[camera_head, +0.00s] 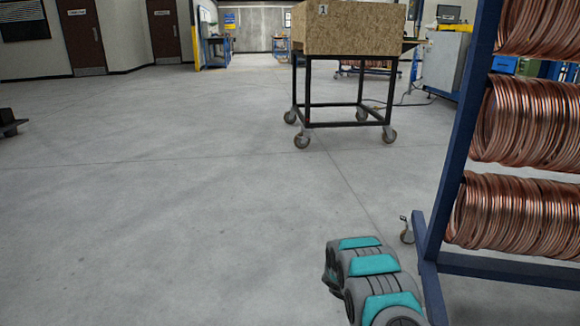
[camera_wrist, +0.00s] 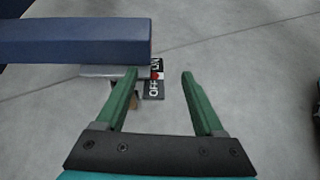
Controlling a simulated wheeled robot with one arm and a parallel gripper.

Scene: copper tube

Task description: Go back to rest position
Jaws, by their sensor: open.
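My gripper (camera_wrist: 159,80) shows in the wrist view with its two green fingers spread apart and nothing between them. Beyond the fingertips are the bare grey floor and the end of a dark blue beam (camera_wrist: 75,40). A small black and white ON/OFF label (camera_wrist: 154,88) with a red mark shows under the beam end, close to the left finger; I cannot tell whether they touch. In the head view my grey and teal arm is at the bottom right, beside the blue rack (camera_head: 455,150). My gripper's fingers are not visible there.
Coils of copper tube (camera_head: 525,125) hang on the rack at the right. A wheeled black cart with a wooden box (camera_head: 350,28) numbered 1 stands ahead. The floor (camera_head: 150,200) at left and centre is clear.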

